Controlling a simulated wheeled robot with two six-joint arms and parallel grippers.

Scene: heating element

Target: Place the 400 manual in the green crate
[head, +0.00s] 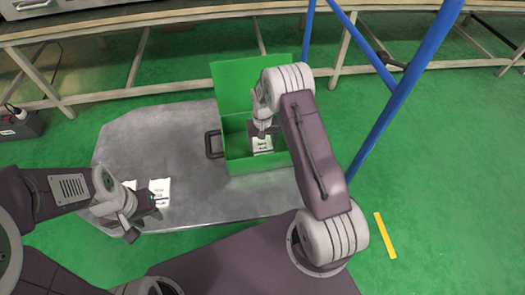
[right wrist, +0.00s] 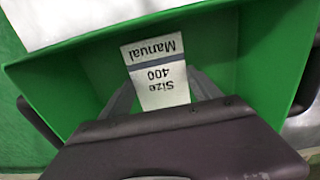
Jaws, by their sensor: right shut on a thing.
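The 400 manual is a white booklet with a grey band, and its "Size 400 Manual" print reads upside down in the right wrist view (right wrist: 162,75). In the head view the manual (head: 262,145) is within the outline of the open green crate (head: 262,166). My right gripper (right wrist: 160,92) is shut on the manual, with one finger on each side of it. In the head view the right gripper (head: 262,130) reaches down over the crate. I cannot tell whether the manual touches the crate floor. My left gripper (head: 152,206) is beside other booklets; its finger gap is unclear.
The crate stands on a grey metal surface (head: 160,125), with its lid raised at the back and a dark handle (head: 213,144) on its left. Another white booklet (head: 160,190) lies near my left gripper. A blue post (head: 400,95) rises right of the crate.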

